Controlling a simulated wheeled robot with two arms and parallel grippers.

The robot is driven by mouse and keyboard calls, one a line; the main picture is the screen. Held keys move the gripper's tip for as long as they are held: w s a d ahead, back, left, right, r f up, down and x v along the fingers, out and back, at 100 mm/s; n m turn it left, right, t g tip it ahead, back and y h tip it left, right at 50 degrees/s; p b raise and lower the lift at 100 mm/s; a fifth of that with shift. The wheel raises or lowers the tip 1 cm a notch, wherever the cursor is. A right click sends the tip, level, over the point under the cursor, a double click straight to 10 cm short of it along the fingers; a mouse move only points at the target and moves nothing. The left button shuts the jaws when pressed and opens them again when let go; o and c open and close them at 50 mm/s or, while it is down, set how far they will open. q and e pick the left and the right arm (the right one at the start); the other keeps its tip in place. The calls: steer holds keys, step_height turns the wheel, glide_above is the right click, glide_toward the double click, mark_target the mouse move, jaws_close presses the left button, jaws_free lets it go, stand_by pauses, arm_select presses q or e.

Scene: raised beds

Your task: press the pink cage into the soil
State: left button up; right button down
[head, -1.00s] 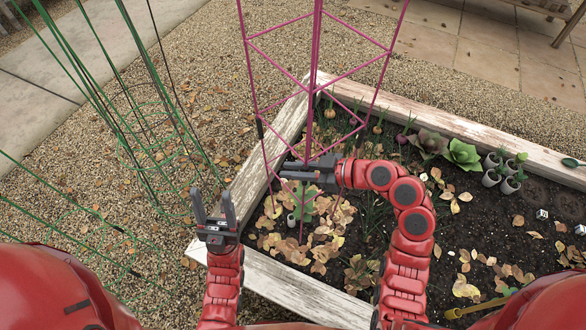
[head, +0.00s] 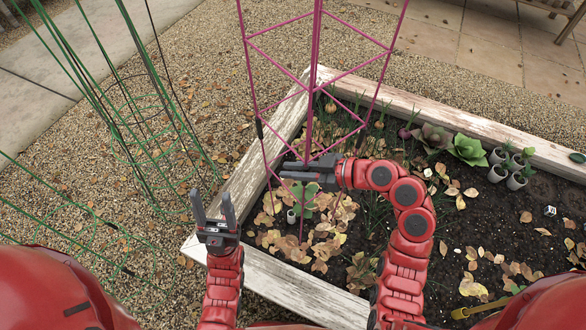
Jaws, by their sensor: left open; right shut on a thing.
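The pink cage (head: 311,85) stands tall in the head view, over the left corner of the raised bed. Its legs reach down toward the soil (head: 408,268) and leaves; whether their tips are in the soil I cannot tell. My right gripper (head: 290,172) is shut on the pink cage at a lower part of it. A small green plant (head: 304,197) stands close below that gripper, among the cage's legs. My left gripper (head: 212,215) is open and empty, to the left of the cage, above the bed's wooden edge.
White weathered boards (head: 480,126) frame the bed. Green wire cages (head: 128,110) stand on the gravel at the left. Small potted plants (head: 517,180) and leafy greens (head: 467,150) are at the right. A yellow tool (head: 480,308) lies at the lower right.

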steer(key=shift+f+b, duration=1.55)
steer(key=shift+f, duration=0.05)
steer(key=shift+s+f+b, duration=0.1)
steer(key=shift+f+b, duration=0.3)
steer(key=shift+b, duration=0.1)
steer(key=shift+f+b, duration=0.5)
steer(key=shift+f, duration=0.1)
steer(key=shift+d+f+b, duration=0.1)
steer(key=shift+f+b, duration=1.35)
steer(key=shift+b, duration=0.05)
steer(key=c, duration=0.7)
jaws_free()
steer(key=shift+c, duration=0.2)
steer(key=shift+r, duration=0.1)
